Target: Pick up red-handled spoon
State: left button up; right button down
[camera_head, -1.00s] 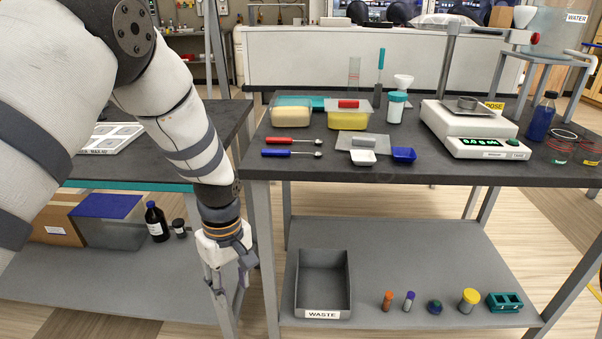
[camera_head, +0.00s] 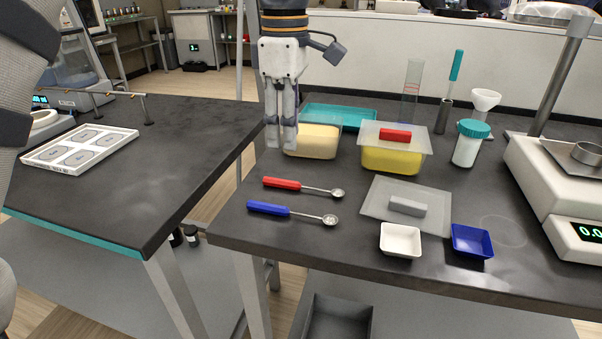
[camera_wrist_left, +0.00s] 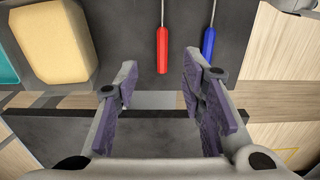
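The red-handled spoon (camera_head: 283,183) lies on the dark table in the head view, its metal bowl pointing right. A blue-handled spoon (camera_head: 269,208) lies nearly parallel, nearer the front edge. My left gripper (camera_head: 281,146) points down above the table's left side, behind the red handle and apart from it. The left wrist view shows its two fingers (camera_wrist_left: 160,88) spread with nothing between them. In that view the red handle (camera_wrist_left: 163,50) ends ahead of the gap, and the blue handle (camera_wrist_left: 209,42) is ahead of the right finger. My right gripper is not in view.
A tub with cream contents (camera_head: 313,140) stands right beside my left gripper. A yellow tub (camera_head: 392,158) with a red block (camera_head: 396,135) on its lid, a white tray (camera_head: 400,241) and a blue tray (camera_head: 472,241) are further right. A gap separates the left table (camera_head: 190,150).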

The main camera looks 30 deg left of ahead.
aim_at(288, 181)
pick_arm(q)
jog(key=f, duration=0.8)
jog(key=shift+s+f, duration=0.25)
jog(key=shift+f, duration=0.15)
jog(key=shift+w+f, duration=0.1)
jog(key=shift+f, duration=0.15)
grip_shut()
